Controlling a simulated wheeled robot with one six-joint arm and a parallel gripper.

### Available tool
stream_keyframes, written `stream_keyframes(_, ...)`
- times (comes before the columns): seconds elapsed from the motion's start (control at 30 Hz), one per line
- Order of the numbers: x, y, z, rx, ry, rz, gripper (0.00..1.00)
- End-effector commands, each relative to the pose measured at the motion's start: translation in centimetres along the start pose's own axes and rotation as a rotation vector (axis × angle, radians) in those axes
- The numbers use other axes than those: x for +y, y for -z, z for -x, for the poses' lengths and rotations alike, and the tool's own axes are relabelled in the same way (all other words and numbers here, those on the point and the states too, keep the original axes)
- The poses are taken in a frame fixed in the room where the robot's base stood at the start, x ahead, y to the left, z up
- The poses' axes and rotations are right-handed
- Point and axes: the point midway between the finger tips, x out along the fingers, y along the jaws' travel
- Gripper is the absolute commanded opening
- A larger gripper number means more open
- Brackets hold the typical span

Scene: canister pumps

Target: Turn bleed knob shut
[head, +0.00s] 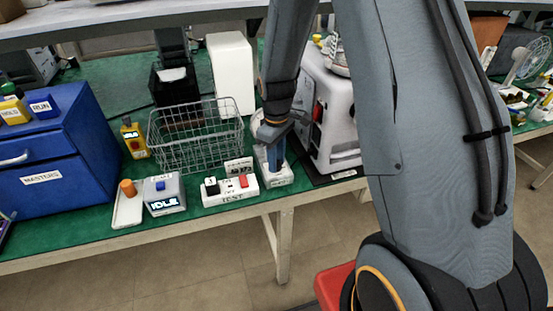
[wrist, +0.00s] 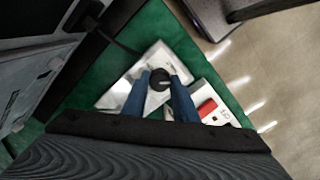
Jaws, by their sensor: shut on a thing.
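The bleed knob (wrist: 159,78) is a small round black knob with a light mark on its top, in the middle of the wrist view. It sits on a pale unit (wrist: 140,68), which shows in the head view as a white base (head: 283,179) near the table's front edge. My gripper (wrist: 160,86) reaches down over it with its two blue fingers on either side, shut on the knob. In the head view my gripper (head: 275,160) stands over the white base, and its fingers hide the knob.
A white TEST panel (head: 230,196) with a black knob and a red switch (head: 243,181) stands just left. A wire basket (head: 190,150) is behind it. A white machine (head: 338,125) stands close on the right. The table's front edge is near.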

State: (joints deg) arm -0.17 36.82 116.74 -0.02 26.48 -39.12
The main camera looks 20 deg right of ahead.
Motion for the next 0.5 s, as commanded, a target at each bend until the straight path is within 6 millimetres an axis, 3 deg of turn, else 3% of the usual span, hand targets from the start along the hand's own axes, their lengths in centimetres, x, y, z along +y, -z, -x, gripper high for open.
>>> stream_keyframes(0.5, 0.06, 0.21, 0.17, 0.003, -0.003, 0.463, 0.04)
